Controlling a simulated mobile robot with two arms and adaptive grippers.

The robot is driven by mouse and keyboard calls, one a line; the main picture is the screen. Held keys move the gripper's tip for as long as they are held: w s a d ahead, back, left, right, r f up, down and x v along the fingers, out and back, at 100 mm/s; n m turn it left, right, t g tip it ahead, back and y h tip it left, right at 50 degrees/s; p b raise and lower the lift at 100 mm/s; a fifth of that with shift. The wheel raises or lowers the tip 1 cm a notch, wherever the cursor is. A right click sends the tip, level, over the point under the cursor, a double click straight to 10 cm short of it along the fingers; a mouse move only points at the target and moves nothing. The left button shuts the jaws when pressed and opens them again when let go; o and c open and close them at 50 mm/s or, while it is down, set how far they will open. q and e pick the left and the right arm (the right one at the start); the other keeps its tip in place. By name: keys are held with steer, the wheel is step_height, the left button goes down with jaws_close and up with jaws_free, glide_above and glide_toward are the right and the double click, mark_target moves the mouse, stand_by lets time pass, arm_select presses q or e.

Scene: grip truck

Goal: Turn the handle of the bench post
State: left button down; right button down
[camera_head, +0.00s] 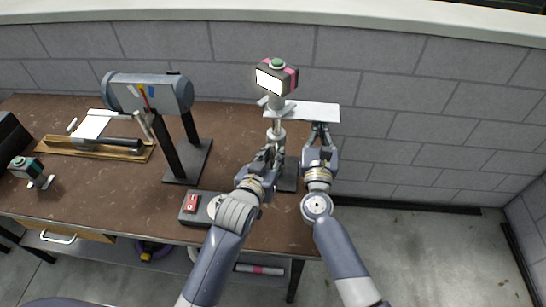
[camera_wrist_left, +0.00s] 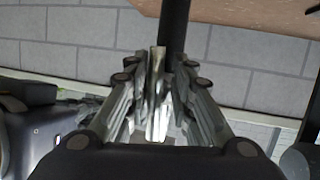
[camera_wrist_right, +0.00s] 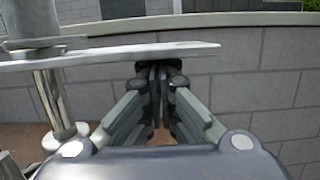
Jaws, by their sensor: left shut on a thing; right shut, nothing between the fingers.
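The bench post (camera_head: 278,131) stands upright at the right part of the bench, a silver rod with a white flat plate (camera_head: 315,112) reaching right from it. A box with a lit white face (camera_head: 277,77) sits on top. My left gripper (camera_head: 271,152) is at the lower post and shut on it; in the left wrist view a dark rod (camera_wrist_left: 174,25) runs up from its fingers. Which part it holds is partly hidden. My right gripper (camera_head: 320,128) is shut and empty under the plate's outer part. The right wrist view shows its fingertips (camera_wrist_right: 158,68) close to the plate (camera_wrist_right: 120,55), contact unclear.
A grey cylinder (camera_head: 150,92) on a dark stand is left of the post. A red switch (camera_head: 190,203) on a dark box is near the front edge. A wooden tray (camera_head: 57,147) lies far left. A grey block wall (camera_head: 400,90) is behind; floor is clear at right.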

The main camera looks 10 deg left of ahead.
arm_select(q)
steer(key=shift+a+f, duration=0.1)
steer(key=shift+f, duration=0.05)
arm_select(e)
steer(key=shift+r, duration=0.15)
arm_select(q)
steer(key=c, duration=1.4)
jaws_free()
steer(key=shift+s, duration=0.1)
steer(key=v, duration=1.2)
arm_select(e)
steer(key=shift+a, duration=0.1)
arm_select(q)
steer(key=shift+f+b, duration=2.1)
steer(key=shift+b, duration=0.05)
arm_select(e)
steer(key=s+f, duration=0.4)
steer(key=s, duration=0.9)
